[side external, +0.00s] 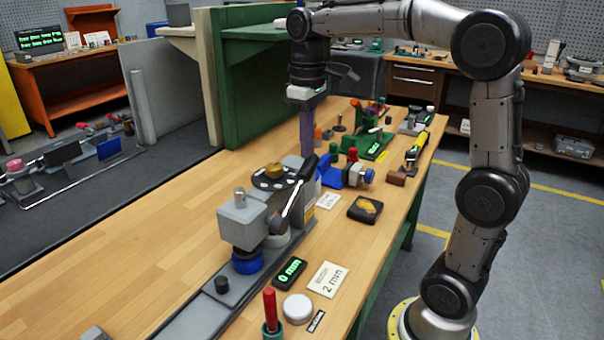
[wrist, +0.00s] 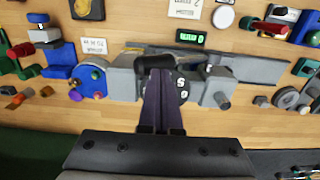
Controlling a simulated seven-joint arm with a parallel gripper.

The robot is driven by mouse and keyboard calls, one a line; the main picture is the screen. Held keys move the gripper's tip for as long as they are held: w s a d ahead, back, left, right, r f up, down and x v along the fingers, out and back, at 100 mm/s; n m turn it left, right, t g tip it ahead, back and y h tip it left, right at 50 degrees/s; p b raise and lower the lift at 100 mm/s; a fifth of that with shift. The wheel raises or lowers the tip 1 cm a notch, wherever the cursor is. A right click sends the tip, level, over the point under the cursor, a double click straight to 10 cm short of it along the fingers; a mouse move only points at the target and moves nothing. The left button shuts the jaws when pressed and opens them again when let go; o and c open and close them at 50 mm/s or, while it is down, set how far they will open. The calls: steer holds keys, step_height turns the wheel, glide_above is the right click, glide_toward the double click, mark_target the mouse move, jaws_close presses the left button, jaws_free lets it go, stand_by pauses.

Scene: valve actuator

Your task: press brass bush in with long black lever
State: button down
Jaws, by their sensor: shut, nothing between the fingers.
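The press has a grey head (side external: 243,215) on a long grey base. Its long black lever (side external: 307,168) slants up to the right on a bright metal rod. A brass bush (side external: 274,168) sits on a dark round plate with pale spots (side external: 268,181). My gripper (side external: 307,155) points down, shut and empty, with its fingertips at the lever's upper end; I cannot tell whether they touch. In the wrist view the shut fingers (wrist: 159,72) overlap the black lever (wrist: 154,62). The fingers partly cover the dark plate (wrist: 183,88) there, and I cannot make out the bush.
A display (side external: 289,272) reads 0 mm, and a card (side external: 328,279) beside it reads 2 mm. A white round lid (side external: 298,308), a red-handled tool (side external: 270,308) and a dark box (side external: 365,209) stand nearby. Blue and green devices crowd behind. The bench's left side is mostly clear.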

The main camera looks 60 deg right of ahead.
steer(key=shift+f, duration=0.2)
steer(key=shift+f, duration=0.25)
